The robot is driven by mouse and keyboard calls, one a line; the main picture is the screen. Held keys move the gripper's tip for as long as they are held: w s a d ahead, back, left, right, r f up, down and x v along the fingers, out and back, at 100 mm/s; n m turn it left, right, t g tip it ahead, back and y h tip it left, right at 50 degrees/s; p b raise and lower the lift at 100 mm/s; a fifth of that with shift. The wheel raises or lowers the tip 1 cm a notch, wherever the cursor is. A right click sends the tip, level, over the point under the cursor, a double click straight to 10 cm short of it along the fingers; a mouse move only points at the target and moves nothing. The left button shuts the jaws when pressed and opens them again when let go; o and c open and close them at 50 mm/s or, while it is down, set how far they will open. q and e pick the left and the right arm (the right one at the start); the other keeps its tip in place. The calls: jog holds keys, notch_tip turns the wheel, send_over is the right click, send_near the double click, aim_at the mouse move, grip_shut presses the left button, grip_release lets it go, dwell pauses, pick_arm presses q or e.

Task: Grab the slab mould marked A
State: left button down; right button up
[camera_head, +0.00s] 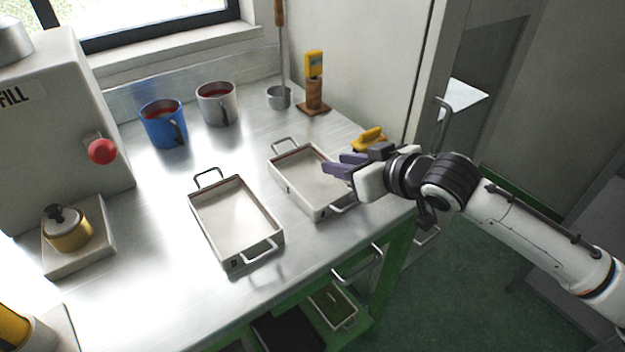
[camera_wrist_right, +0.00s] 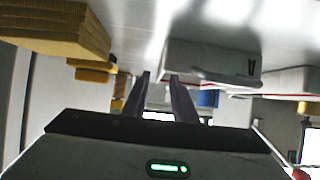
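Two shallow pale slab moulds with wire handles at both ends lie on the steel table. The right mould (camera_head: 309,205) is beside my right gripper (camera_head: 338,163); the left mould (camera_head: 238,264) lies nearer the middle. The wrist view appears upside down. There a mould (camera_wrist_right: 212,62) carries a dark mark like an inverted A or V, too small to read surely. The left mould's end has a small dark mark that I cannot read. My right gripper (camera_wrist_right: 160,95) has its two purple fingers apart with nothing between them, at the right mould's right side. My left gripper is not in view.
A blue mug (camera_head: 163,128) and a grey mug (camera_head: 217,105) stand behind the moulds. A yellow object (camera_head: 370,138) lies just behind my right gripper. A machine with a red knob (camera_head: 102,151) stands left. Bare table (camera_head: 150,270) lies left of the moulds.

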aim_at(298, 171)
jog(key=shift+x, duration=1.55)
jog(key=shift+d, duration=0.1)
grip_shut()
jog(key=shift+r, duration=0.1)
